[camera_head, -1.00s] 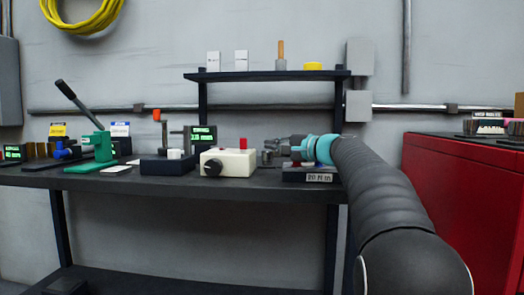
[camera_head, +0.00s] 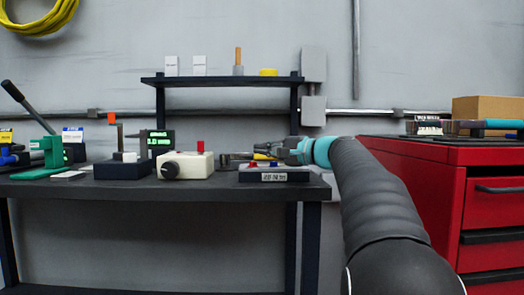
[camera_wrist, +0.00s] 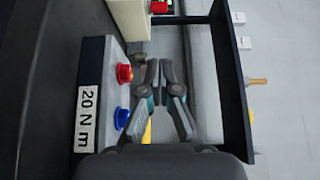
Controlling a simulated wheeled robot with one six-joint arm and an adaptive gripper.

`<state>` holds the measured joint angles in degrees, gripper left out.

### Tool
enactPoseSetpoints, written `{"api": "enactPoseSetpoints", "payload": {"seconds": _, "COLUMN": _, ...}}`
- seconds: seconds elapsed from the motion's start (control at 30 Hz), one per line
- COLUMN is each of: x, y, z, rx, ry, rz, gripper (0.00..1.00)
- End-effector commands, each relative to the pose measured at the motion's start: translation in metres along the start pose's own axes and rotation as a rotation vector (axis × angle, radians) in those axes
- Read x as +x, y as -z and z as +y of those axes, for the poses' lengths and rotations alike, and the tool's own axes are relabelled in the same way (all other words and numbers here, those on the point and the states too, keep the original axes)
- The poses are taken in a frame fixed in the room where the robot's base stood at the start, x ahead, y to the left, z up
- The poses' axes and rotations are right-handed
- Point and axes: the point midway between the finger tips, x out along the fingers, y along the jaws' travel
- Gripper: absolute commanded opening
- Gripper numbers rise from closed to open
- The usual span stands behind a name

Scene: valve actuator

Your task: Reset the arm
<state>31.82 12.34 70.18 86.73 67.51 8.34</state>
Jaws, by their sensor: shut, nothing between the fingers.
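My gripper (camera_head: 284,150) is shut and empty at the end of my arm, above the right end of the bench. In the wrist view its two fingers (camera_wrist: 159,64) meet at the tips. Close by is a low control box (camera_head: 275,175) labelled "20 N m". The wrist view shows the box's red button (camera_wrist: 125,73) and blue button (camera_wrist: 122,118) to the left of the fingers, apart from them. A yellow item (camera_wrist: 147,131) shows partly behind the fingers; the rest of it is hidden.
A cream box (camera_head: 186,167) with a dark knob and red button stands left of the control box. Further left are a dark block (camera_head: 123,169) and a green lever press (camera_head: 45,160). A shelf (camera_head: 225,82) rises behind. A red cabinet (camera_head: 430,152) stands right.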

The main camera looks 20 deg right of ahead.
Motion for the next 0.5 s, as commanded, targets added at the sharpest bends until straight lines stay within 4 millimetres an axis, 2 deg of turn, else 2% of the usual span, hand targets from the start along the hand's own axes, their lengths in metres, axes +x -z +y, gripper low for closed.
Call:
{"api": "enactPoseSetpoints", "payload": {"seconds": 0.3, "x": 0.001, "y": -0.005, "z": 0.001, "rx": -0.005, "ry": -0.014, "rz": -0.002, "gripper": 0.00}}
{"api": "enactPoseSetpoints", "payload": {"seconds": 0.37, "x": 0.003, "y": -0.016, "z": 0.004, "rx": -0.014, "ry": -0.042, "rz": -0.004, "gripper": 0.00}}
{"api": "enactPoseSetpoints", "payload": {"seconds": 0.47, "x": 0.007, "y": -0.047, "z": 0.017, "rx": -0.047, "ry": -0.131, "rz": -0.013, "gripper": 0.00}}
{"api": "enactPoseSetpoints", "payload": {"seconds": 0.5, "x": 0.008, "y": -0.064, "z": 0.026, "rx": -0.067, "ry": -0.181, "rz": -0.020, "gripper": 0.00}}
